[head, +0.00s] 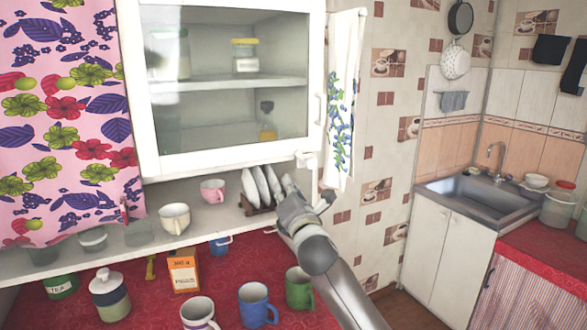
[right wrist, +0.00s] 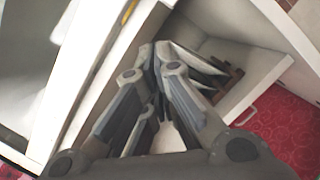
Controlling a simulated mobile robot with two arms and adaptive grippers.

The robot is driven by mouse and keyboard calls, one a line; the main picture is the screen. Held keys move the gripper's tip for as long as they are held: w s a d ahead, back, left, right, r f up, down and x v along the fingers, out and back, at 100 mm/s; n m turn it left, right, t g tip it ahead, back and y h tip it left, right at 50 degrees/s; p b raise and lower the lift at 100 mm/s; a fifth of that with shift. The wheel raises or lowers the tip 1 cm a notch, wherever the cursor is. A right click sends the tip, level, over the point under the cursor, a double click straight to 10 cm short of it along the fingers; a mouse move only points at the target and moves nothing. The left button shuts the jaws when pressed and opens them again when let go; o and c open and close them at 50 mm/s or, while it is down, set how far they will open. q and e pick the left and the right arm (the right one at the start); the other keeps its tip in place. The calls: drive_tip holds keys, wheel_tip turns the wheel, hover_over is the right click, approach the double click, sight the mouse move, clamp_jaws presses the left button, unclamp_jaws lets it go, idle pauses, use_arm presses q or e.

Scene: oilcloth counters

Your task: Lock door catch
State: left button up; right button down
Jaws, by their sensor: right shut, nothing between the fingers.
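The glass-fronted door (head: 225,161) of the white wall cabinet appears closed or nearly so. A small white block (head: 305,159), which looks like the door catch, sits at the door's lower right corner. Its exact position, locked or not, I cannot tell. My right gripper (head: 288,182) is shut and empty, just below and slightly left of this block, in front of the open shelf. In the right wrist view the shut fingers (right wrist: 156,55) lie between the white cabinet edge and the plate rack; I cannot make out the catch there. My left gripper is out of view.
Plates in a brown rack (head: 259,207) stand close behind my right gripper. A pink cup (head: 213,190) and a cream cup (head: 174,218) share the shelf. Mugs, including a green one (head: 299,288), stand on the red oilcloth below. A towel (head: 343,100) hangs at the cabinet's right side.

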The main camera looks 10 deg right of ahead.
sight(306, 160)
drive_tip(key=w+d+r+p, duration=0.2)
drive_tip(key=r, duration=0.1)
drive_tip(key=shift+w+d+r+p, duration=0.1)
drive_tip(key=shift+w+d+p, duration=0.05)
drive_tip(key=shift+p, duration=0.2)
